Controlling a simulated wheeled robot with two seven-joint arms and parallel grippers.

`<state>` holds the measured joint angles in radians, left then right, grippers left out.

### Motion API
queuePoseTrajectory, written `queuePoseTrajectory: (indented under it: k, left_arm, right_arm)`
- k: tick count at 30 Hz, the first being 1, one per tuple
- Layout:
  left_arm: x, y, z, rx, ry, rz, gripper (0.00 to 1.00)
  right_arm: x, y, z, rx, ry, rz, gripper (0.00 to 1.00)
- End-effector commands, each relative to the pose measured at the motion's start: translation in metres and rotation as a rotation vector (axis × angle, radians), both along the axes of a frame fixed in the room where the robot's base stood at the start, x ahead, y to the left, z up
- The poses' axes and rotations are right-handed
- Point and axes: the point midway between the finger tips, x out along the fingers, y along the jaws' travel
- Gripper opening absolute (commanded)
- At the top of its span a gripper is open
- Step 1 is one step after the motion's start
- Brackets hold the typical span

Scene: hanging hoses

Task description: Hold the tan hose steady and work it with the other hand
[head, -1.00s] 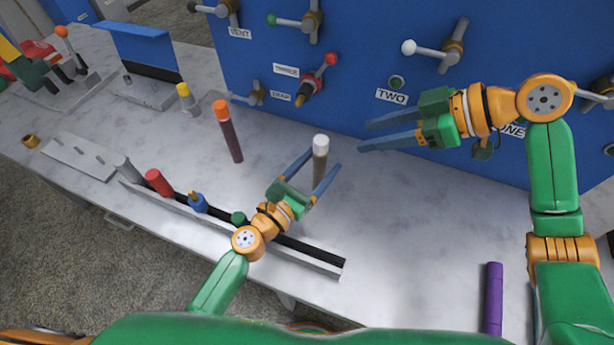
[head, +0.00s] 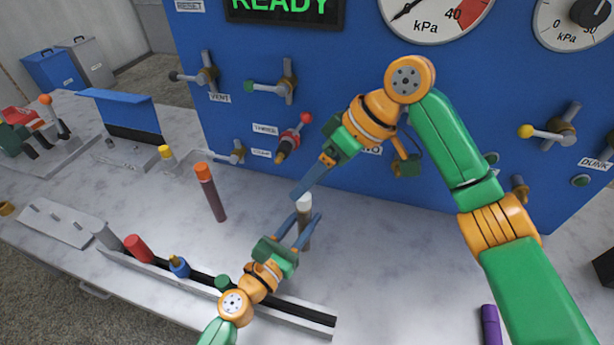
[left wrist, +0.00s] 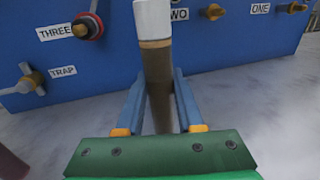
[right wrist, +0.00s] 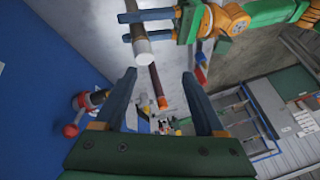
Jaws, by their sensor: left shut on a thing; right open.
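The tan hose (head: 305,236) with a white end (head: 304,202) stands upright above the table. It fills the middle of the left wrist view (left wrist: 157,75), with a light tan band below the white end. My left gripper (head: 303,227) is shut on the hose below that end; its fingers lie on either side. My right gripper (head: 298,194) is open and empty, its fingertips close to the white end in the head view. In the right wrist view the white end (right wrist: 145,58) shows beyond the open fingers, towards the left finger. The hose's lower part is partly hidden by my left gripper.
A dark red hose with an orange end (head: 204,173) stands to the left. A rail (head: 313,329) along the table's front holds several coloured pieces. A purple cylinder (head: 490,325) is at right. The blue panel (head: 228,125) with valves and gauges rises behind.

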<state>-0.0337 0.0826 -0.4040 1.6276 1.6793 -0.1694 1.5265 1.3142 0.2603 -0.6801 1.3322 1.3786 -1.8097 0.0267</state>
Motion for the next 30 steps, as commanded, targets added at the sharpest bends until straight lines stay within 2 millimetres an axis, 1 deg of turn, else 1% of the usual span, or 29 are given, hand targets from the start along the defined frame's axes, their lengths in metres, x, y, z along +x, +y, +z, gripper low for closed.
queuePoseTrajectory:
  k: [1, 2, 3, 6, 8, 10, 11, 13, 18, 22, 24, 27, 30]
  left_arm:
    - [0.000, 0.001, -0.001, 0.003, 0.001, 0.002, 0.00]
    - [0.000, 0.001, -0.001, 0.003, 0.001, 0.002, 0.00]
    - [0.000, 0.001, -0.001, 0.003, 0.001, 0.003, 0.00]
    - [0.000, 0.001, -0.001, 0.004, 0.000, 0.003, 0.00]
    - [0.000, 0.001, -0.001, 0.004, 0.000, 0.003, 0.00]
    - [0.000, 0.001, -0.001, 0.003, 0.001, 0.002, 0.00]
    - [0.000, 0.001, -0.001, 0.003, 0.001, 0.002, 0.00]
    - [0.000, 0.001, -0.001, 0.003, 0.001, 0.002, 0.00]
    - [0.000, 0.001, -0.001, 0.003, 0.001, 0.002, 0.00]
    - [0.000, 0.001, -0.001, 0.003, 0.001, 0.002, 0.00]
    - [0.000, 0.001, -0.001, 0.003, 0.001, 0.002, 0.00]
    - [0.000, 0.001, -0.001, 0.003, 0.001, 0.002, 0.00]
    - [0.000, 0.001, -0.001, 0.003, 0.001, 0.002, 0.00]
  right_arm:
    - [0.000, 0.009, 0.007, -0.091, 0.031, -0.058, 0.72]
    - [0.000, 0.012, 0.010, -0.153, 0.050, -0.109, 0.72]
    - [0.000, 0.013, 0.015, -0.227, 0.063, -0.181, 0.72]
    - [0.001, 0.012, 0.026, -0.363, 0.064, -0.335, 0.72]
    - [0.001, 0.010, 0.030, -0.407, 0.057, -0.397, 0.72]
    - [0.002, 0.009, 0.029, -0.432, 0.053, -0.435, 0.72]
    - [0.002, 0.009, 0.025, -0.436, 0.053, -0.441, 0.72]
    - [0.004, 0.009, 0.013, -0.437, 0.055, -0.442, 0.72]
    - [0.009, 0.013, -0.031, -0.435, 0.057, -0.439, 0.72]
    - [0.013, 0.015, -0.060, -0.434, 0.058, -0.439, 0.72]
    - [0.015, 0.016, -0.071, -0.433, 0.057, -0.439, 0.72]
    - [0.016, 0.017, -0.082, -0.432, 0.056, -0.439, 0.72]
    - [0.017, 0.017, -0.086, -0.431, 0.054, -0.439, 0.72]
